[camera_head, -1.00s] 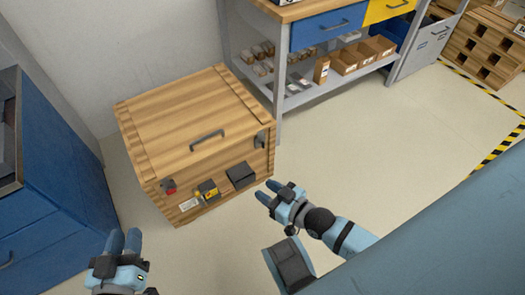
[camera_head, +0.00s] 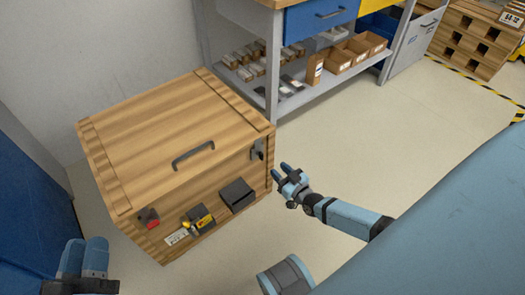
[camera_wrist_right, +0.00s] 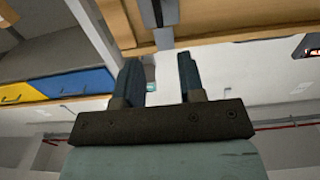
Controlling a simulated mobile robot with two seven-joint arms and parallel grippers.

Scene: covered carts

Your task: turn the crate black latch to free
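The wooden crate (camera_head: 165,135) stands on the floor at the left in the head view, its lid down. Its black latch (camera_head: 257,150) is at the upper right of the front face, near the corner. A second latch with a red part (camera_head: 150,219) is at the front's left end. My right gripper (camera_head: 282,168) is right of the crate's front, just beside and below the black latch with a small gap. The right wrist view shows its fingers (camera_wrist_right: 160,80) apart and empty. My left gripper (camera_head: 86,243) is at the lower left, empty, its fingers slightly apart.
A grey handle (camera_head: 193,155) is on the crate. A black box (camera_head: 236,194) and a yellow-black device (camera_head: 199,218) are on its front. A workbench with a shelf (camera_head: 330,70) stands behind. A blue cabinet (camera_head: 30,210) is at the left.

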